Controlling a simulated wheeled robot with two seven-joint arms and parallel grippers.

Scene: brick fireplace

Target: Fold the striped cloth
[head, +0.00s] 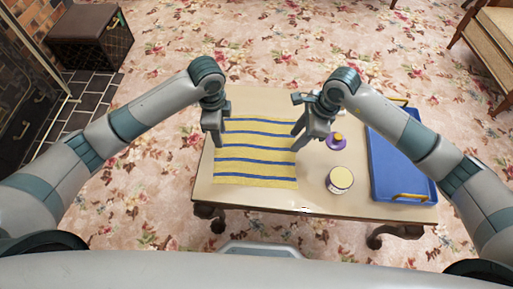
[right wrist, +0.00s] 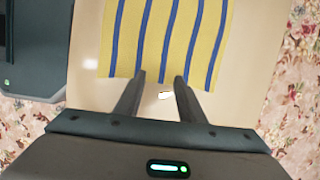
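The striped cloth (head: 255,160), yellow with blue stripes, lies flat and spread out on the left part of the table. My right gripper (head: 304,136) is over the cloth's right edge. In the right wrist view its fingers (right wrist: 161,76) are apart, with nothing visible between them. Their tips line up with the near edge of the cloth (right wrist: 165,40); I cannot tell whether they touch it. My left gripper (head: 214,140) is at the cloth's left edge and hides a bit of it. Its finger gap is not clear.
The table (head: 310,192) also holds a round cream-topped jar (head: 340,180), a purple item with a yellow top (head: 337,140), and a blue tray (head: 384,182) at the right. A strip of bare table lies in front of the cloth.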

